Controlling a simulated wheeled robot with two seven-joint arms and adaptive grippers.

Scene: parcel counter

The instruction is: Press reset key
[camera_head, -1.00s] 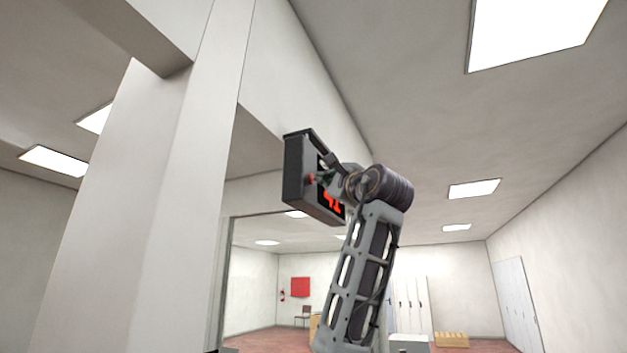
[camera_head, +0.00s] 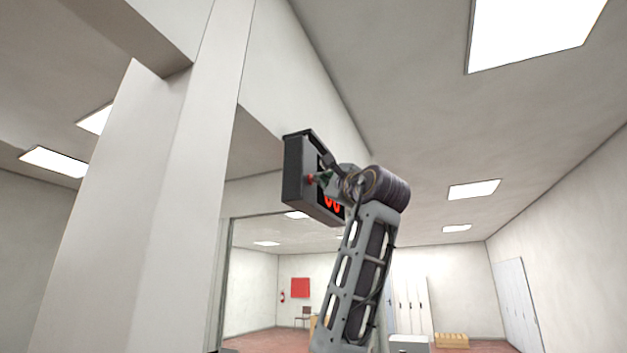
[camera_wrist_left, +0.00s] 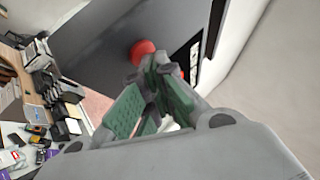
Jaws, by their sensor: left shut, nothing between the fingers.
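A dark box-shaped display unit (camera_head: 297,168) is mounted high on the wall beam in the head view. Its lit red digits (camera_head: 332,202) are partly hidden by my arm and look like zeros. The round red reset key (camera_head: 310,180) sits on the unit's side facing me; it also shows in the left wrist view (camera_wrist_left: 143,50). My left gripper (camera_head: 320,178) is shut and empty, its fingertips right at the key. In the wrist view its tips (camera_wrist_left: 152,68) overlap the key's lower edge; I cannot tell whether they touch it. My right gripper is not in view.
A wide pale pillar (camera_head: 175,190) stands left of the unit. The wall beam (camera_head: 290,80) runs behind it. In the wrist view, a counter (camera_wrist_left: 50,135) with several small items lies far below at left. Open air is to the right of my arm.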

